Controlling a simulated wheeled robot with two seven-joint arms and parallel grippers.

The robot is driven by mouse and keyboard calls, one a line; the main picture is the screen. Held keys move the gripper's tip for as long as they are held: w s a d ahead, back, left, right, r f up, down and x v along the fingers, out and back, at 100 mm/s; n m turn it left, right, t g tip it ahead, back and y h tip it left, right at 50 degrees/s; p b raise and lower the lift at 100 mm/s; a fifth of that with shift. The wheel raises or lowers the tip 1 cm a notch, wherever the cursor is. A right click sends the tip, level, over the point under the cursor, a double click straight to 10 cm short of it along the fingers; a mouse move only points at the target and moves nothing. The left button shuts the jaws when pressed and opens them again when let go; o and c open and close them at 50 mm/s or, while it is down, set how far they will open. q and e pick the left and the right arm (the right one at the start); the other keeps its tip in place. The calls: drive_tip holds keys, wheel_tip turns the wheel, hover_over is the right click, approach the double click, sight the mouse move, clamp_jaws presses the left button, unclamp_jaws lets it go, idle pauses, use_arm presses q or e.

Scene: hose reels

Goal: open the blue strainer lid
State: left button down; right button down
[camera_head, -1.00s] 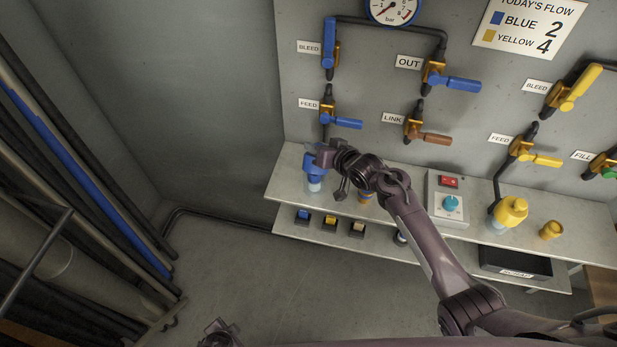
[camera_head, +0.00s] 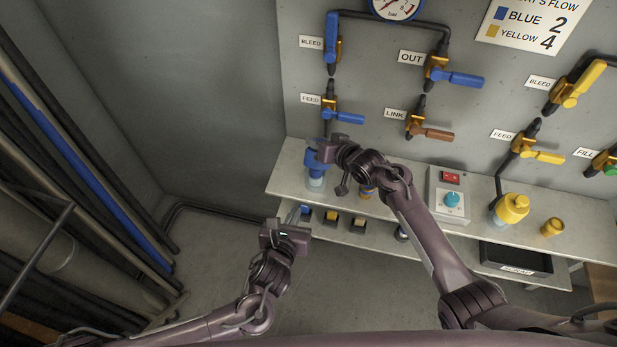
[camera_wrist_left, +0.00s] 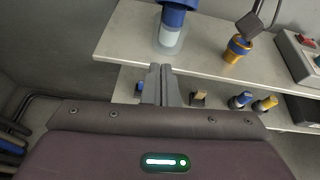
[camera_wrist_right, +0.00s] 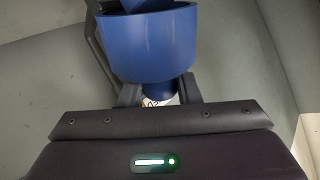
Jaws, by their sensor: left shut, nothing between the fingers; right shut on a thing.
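The blue strainer (camera_head: 315,171) stands on the upper shelf at its left end, with a blue top and a clear bowl below. It also shows in the left wrist view (camera_wrist_left: 171,38). My right gripper (camera_head: 322,154) is at its blue top. In the right wrist view its fingers (camera_wrist_right: 158,97) are shut on a narrow part below a wide blue cylinder (camera_wrist_right: 160,45). I cannot tell whether this part belongs to the lid or body. My left gripper (camera_head: 298,216) is shut and empty, below and in front of the strainer, apart from it.
The shelf holds a blue and orange fitting (camera_wrist_left: 237,48), a control box (camera_head: 450,200), a yellow strainer (camera_head: 511,209) and a yellow cup (camera_head: 552,227). Valves and pipes line the wall behind. My right arm crosses the shelf.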

sight(312, 166)
use_arm(q)
drive_tip(key=shift+m, duration=0.6)
drive_tip(key=x, duration=0.6)
drive_tip(key=d+r+x, duration=0.1)
drive_tip(key=x, duration=0.2)
drive_tip(key=shift+w+d, duration=0.1)
drive_tip(key=shift+w, duration=0.25)
drive_tip(key=r, duration=0.1)
drive_tip(key=w, duration=0.1)
drive_tip(key=r, duration=0.1)
drive_tip(key=shift+w+d+r, duration=0.25)
drive_tip(key=shift+w+r, duration=0.05)
drive_tip(key=shift+w, duration=0.05)
drive_tip(key=shift+w+r, duration=0.15)
drive_tip(key=shift+r, duration=0.1)
drive_tip(key=shift+w+d+r, duration=0.15)
drive_tip(key=shift+w+r, duration=0.35)
drive_tip(key=shift+r, duration=0.35)
drive_tip(key=shift+w, duration=0.1)
use_arm(e)
drive_tip(key=c, duration=1.1)
unclamp_jaws()
use_arm(q)
drive_tip(key=shift+d, duration=0.1)
use_arm(e)
drive_tip(key=shift+f, duration=0.1)
drive_tip(key=shift+s, duration=0.1)
